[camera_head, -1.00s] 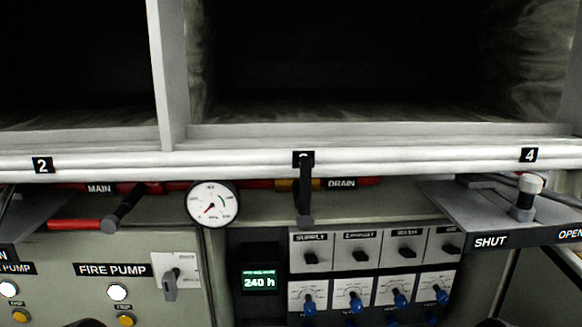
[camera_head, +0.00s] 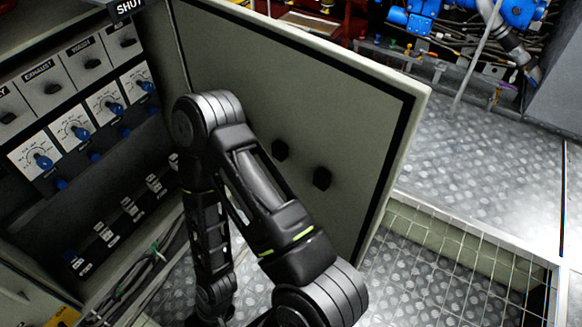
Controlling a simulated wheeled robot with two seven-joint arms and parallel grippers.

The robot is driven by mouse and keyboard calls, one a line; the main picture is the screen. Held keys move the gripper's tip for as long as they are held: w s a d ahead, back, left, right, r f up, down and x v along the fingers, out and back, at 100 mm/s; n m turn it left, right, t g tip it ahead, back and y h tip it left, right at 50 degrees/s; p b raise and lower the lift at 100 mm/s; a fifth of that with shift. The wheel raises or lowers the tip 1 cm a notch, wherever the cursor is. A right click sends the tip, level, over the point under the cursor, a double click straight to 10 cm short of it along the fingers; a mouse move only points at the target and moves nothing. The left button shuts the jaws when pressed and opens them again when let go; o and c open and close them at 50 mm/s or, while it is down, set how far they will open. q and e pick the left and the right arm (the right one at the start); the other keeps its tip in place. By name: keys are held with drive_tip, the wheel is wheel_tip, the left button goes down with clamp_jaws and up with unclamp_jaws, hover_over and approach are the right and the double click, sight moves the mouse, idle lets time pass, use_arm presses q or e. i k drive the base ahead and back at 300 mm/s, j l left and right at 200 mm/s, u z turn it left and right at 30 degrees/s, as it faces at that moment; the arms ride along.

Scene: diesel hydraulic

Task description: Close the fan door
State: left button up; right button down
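A grey-green cabinet door (camera_head: 360,120) with a dark seal along its edge stands open, swung outward from the right side of the control cabinet; I take it to be the fan door. Two black knobs (camera_head: 321,178) are on its inner face. The cabinet (camera_head: 60,115) holds dials, blue knobs and labels, one reading EXHAUST. My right arm crosses in front of the door, its elbow near the door's hinge side and its forearm hanging down beside the cabinet opening. I cannot see its gripper fingers at the bottom edge. My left gripper is not in view.
Cables (camera_head: 140,275) lie low at the cabinet's front. Checkered metal floor (camera_head: 480,165) lies behind the door, with a wire-mesh railing or grating (camera_head: 470,250) at the lower right. Blue and red machinery (camera_head: 415,15) stands at the back.

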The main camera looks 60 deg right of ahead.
sight(340, 125)
drive_tip(key=k+l, duration=0.15)
drive_tip(key=k, duration=0.35)
drive_tip(key=k+l, duration=0.15)
drive_tip(key=k, duration=0.4)
drive_tip(key=k+l, duration=0.1)
drive_tip(key=l, duration=0.3)
drive_tip(key=k+l, duration=0.1)
drive_tip(key=l, duration=0.3)
drive_tip(key=k+l+u, duration=0.1)
drive_tip(key=l, duration=0.25)
drive_tip(key=k+l, duration=0.15)
drive_tip(key=l, duration=0.25)
drive_tip(key=i+l, duration=0.1)
drive_tip(key=l, duration=0.75)
drive_tip(key=i, duration=0.5)
drive_tip(key=k, duration=0.3)
drive_tip(key=k+z, duration=0.15)
drive_tip(key=z, duration=0.25)
drive_tip(key=k+z, duration=0.2)
drive_tip(key=z, duration=0.2)
drive_tip(key=k+l+z, duration=0.1)
drive_tip(key=z, duration=0.3)
